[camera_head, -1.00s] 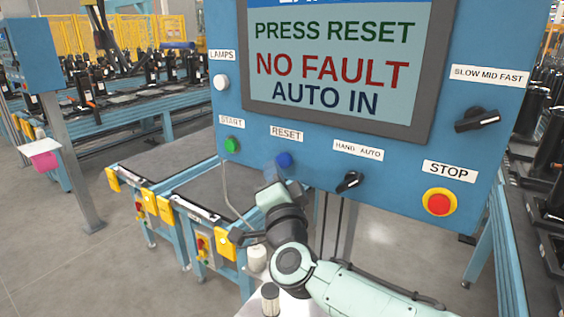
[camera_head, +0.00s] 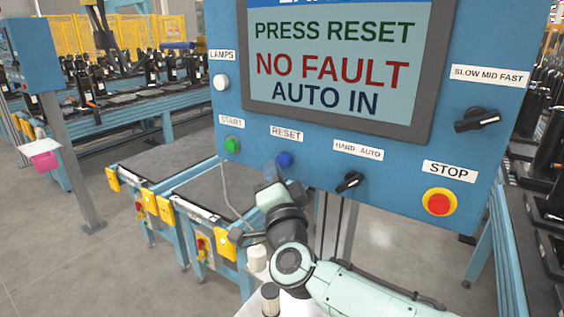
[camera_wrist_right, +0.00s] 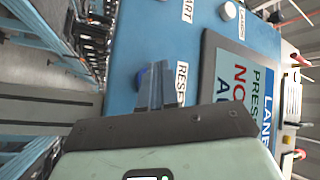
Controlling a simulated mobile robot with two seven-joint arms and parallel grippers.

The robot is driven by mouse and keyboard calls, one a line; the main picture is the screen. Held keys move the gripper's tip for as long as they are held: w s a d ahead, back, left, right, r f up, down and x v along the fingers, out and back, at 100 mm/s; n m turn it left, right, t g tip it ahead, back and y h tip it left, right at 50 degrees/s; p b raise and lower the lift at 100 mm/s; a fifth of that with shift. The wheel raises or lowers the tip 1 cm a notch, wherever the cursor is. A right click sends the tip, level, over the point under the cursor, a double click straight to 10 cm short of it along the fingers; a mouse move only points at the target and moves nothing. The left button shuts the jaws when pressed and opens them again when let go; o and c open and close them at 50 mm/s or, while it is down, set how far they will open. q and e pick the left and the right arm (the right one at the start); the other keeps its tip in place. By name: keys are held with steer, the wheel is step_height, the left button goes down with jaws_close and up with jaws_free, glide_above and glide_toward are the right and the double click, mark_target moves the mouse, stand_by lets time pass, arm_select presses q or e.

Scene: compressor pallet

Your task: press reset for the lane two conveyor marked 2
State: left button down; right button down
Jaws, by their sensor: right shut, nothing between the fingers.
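A blue control panel (camera_head: 310,150) fills the upper right of the head view. Its blue RESET button (camera_head: 285,160) sits below the RESET label (camera_head: 287,133). The screen (camera_head: 340,65) reads "PRESS RESET", "NO FAULT" and "AUTO IN". My right gripper (camera_head: 278,170) is shut and empty, its fingertips close in front of and beside the RESET button. In the right wrist view the fingers (camera_wrist_right: 157,85) point at the panel beside the blue button (camera_wrist_right: 142,77), partly covering it. I cannot tell whether they touch. My left gripper is not in view.
The panel also has a green START button (camera_head: 232,145), a black HAND/AUTO switch (camera_head: 349,181), a red STOP button (camera_head: 439,202), a speed knob (camera_head: 477,120) and a white lamps button (camera_head: 221,82). A conveyor (camera_head: 180,170) with yellow brackets stands behind.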

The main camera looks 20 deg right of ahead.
stand_by(0.4)
steer(key=shift+w+d, duration=0.25)
steer(key=shift+d, duration=0.1)
steer(key=shift+w+d, duration=0.35)
steer(key=shift+d, duration=0.1)
stand_by(1.0)
steer(key=shift+a, duration=0.1)
steer(key=shift+s+a, duration=0.6)
steer(key=shift+a, duration=0.05)
steer(key=shift+s+a, duration=0.8)
steer(key=shift+a, duration=0.2)
steer(key=shift+s+a, duration=0.75)
steer(key=shift+a, duration=0.25)
